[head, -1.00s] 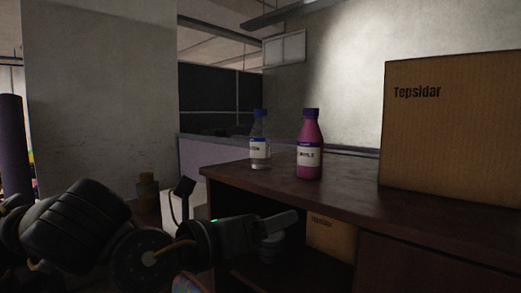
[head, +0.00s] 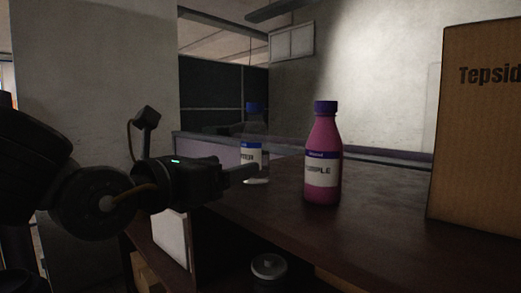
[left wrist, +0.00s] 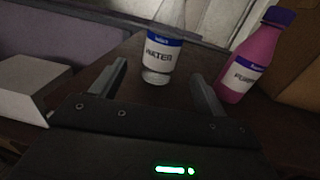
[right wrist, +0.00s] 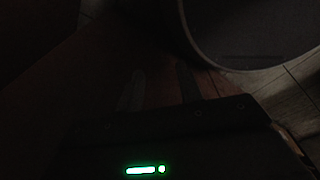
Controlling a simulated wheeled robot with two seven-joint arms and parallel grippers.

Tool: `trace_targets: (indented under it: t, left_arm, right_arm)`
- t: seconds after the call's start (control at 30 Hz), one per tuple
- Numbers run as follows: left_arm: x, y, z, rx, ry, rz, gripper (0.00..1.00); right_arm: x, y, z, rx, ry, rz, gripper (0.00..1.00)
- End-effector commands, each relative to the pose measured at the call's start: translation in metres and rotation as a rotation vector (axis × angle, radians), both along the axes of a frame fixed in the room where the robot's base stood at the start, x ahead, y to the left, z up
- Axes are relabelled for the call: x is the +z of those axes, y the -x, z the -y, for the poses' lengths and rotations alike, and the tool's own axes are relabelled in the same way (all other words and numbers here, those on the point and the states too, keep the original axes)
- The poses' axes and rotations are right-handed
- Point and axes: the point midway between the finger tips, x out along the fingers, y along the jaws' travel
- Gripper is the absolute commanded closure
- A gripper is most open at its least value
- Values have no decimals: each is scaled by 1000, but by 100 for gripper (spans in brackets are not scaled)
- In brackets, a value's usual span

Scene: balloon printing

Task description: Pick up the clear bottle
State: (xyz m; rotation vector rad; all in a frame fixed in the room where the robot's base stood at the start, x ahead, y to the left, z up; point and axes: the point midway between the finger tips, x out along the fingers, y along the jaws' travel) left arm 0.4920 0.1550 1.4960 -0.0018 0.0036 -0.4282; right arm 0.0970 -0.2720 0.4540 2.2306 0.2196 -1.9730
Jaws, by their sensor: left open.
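The clear bottle (head: 252,126) has a blue cap and a white label. It stands upright on the dark wooden table, and my left gripper (head: 243,172) hides part of its lower body in the head view. In the left wrist view the clear bottle (left wrist: 162,60), labelled "WATER", stands ahead, in line with the gap between the fingers of my left gripper (left wrist: 160,85). That gripper is open and empty. My right gripper (right wrist: 162,88) shows only dimly in the right wrist view, low in a dark area; its finger state is unclear.
A pink bottle (head: 323,165) with a purple cap stands just right of the clear bottle. A large cardboard box (head: 478,130) stands on the table (head: 375,225) at the right. A white box (left wrist: 32,88) is at the left in the left wrist view.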

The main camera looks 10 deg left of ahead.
Motion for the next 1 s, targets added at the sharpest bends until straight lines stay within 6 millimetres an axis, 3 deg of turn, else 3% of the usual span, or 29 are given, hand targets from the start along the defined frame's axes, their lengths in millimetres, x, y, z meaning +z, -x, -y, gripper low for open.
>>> trace_targets:
  t: [0.17,0.3,0.6,0.8,1.0]
  left_arm:
    - [3,-2,0,1,-1,0,26]
    - [7,-9,3,1,-3,-5,26]
    - [7,-26,13,-2,-2,-6,26]
    - [0,-47,22,0,2,-4,26]
    - [-1,-51,24,0,0,0,26]
  right_arm:
    - [5,31,0,-1,1,-40,64]
    - [28,43,1,0,3,-58,64]
    - [82,21,1,0,1,-26,64]
    - [80,18,2,1,3,-23,64]
    - [80,25,4,2,5,-33,64]
